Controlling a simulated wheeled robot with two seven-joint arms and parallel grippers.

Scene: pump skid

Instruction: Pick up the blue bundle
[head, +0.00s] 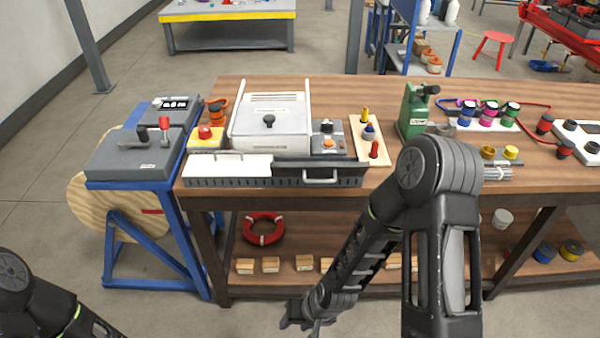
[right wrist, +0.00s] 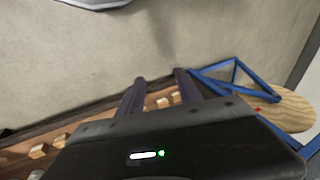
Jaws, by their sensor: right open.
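I cannot make out a thing that is clearly a blue bundle. A blue round coil or spool (head: 543,252) lies on the lower shelf at the right, and a pale bundle of rods (head: 484,173) lies on the table top. My right gripper (head: 302,322) hangs low in front of the bench, far left of the blue coil. In the right wrist view its two dark fingers (right wrist: 160,84) are apart with nothing between them. My left arm shows at the bottom left of the head view, but its gripper is out of the picture.
The wooden bench's lower shelf (head: 370,232) holds a red ring (head: 263,228), several wooden blocks (head: 304,263) and a yellow coil (head: 571,250). A blue-framed stand (head: 150,283) with a wooden reel is at the left. The floor before the bench is clear.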

